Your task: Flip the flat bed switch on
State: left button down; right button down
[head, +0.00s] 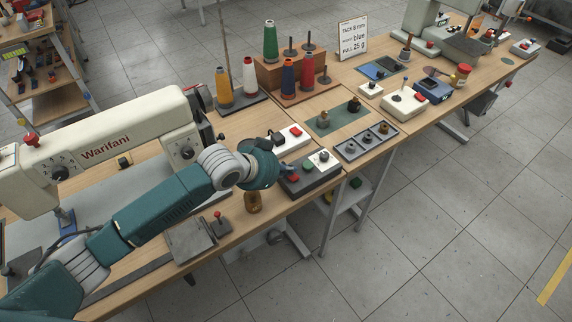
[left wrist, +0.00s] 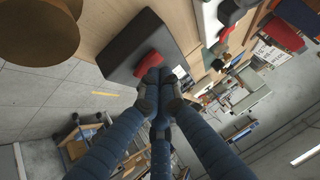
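A dark grey switch box (head: 318,180) with a red button (head: 295,178) and a green button (head: 308,167) sits at the table's front edge. In the left wrist view the dark box (left wrist: 128,38) and its red button (left wrist: 150,64) are just beyond my fingertips. My left gripper (head: 288,168) is at the box's left end; its fingers are together and empty (left wrist: 160,84). Whether they touch the button I cannot tell. A white box with a red switch (head: 295,133) is behind it. No label shows which one is the flat bed switch. My right gripper is out of view.
The cream Warifani sewing machine (head: 110,142) stands behind my left arm. A grey tray with knobs (head: 366,142) lies to the right, and thread cones (head: 270,42) stand behind.

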aim_at(288, 177)
pick_arm(q)
jog(key=shift+r+p, duration=0.5)
jog(key=shift+p, duration=0.05)
notch_tip(288, 177, up, 4)
jog(key=p, duration=0.4)
jog(key=shift+s+a+r+b, duration=0.15)
jog(key=shift+s+a+b, duration=0.3)
jog(key=shift+a+b, duration=0.25)
jog(key=b+v, duration=0.1)
jog(key=v, duration=0.6)
jog(key=shift+w+a+r, duration=0.2)
jog(key=shift+a+r, duration=0.2)
jog(key=shift+f, duration=0.1)
